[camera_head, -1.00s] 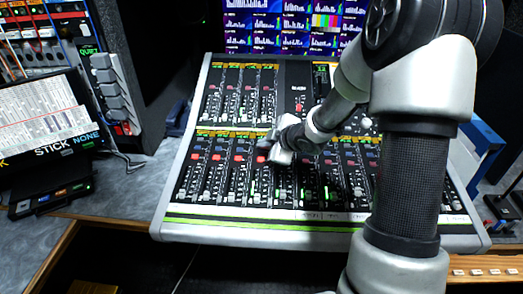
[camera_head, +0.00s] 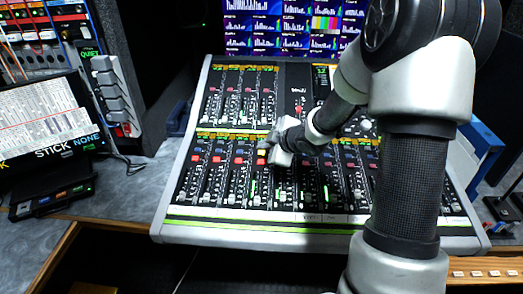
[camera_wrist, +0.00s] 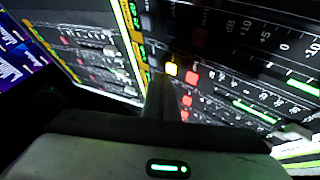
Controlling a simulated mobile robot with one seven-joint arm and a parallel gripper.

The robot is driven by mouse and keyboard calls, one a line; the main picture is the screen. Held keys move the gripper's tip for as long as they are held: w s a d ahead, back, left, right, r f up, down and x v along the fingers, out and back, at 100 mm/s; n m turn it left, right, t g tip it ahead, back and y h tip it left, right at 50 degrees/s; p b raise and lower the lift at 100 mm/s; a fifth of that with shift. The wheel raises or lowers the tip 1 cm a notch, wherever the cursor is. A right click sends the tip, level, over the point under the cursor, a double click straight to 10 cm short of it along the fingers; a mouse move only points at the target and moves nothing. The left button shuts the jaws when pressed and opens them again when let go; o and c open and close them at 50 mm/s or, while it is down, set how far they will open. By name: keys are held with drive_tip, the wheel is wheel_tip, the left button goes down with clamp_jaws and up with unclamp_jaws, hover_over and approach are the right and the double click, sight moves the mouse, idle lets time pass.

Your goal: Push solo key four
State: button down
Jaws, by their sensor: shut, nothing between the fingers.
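The mixing console (camera_head: 330,218) has a row of keys per channel strip, with red keys below blue ones. In the fourth strip from the left, the solo key (camera_head: 262,152) glows yellow, just above a red key (camera_head: 261,160).
Monitors (camera_head: 290,28) with bar displays stand behind the console. A tilted script screen (camera_head: 38,125) and a rack with grey levers (camera_head: 115,90) are at the left. Several faders surround my gripper on the console surface.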

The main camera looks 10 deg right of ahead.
sight(264, 160)
drive_tip(key=shift+r, duration=0.45)
drive_tip(key=r+p, duration=0.3)
drive_tip(key=r, duration=0.1)
drive_tip(key=s+r+p, duration=0.1)
drive_tip(key=r+p, duration=0.1)
drive_tip(key=shift+a+p, duration=0.1)
drive_tip(key=shift+p, duration=0.25)
idle(0.9)
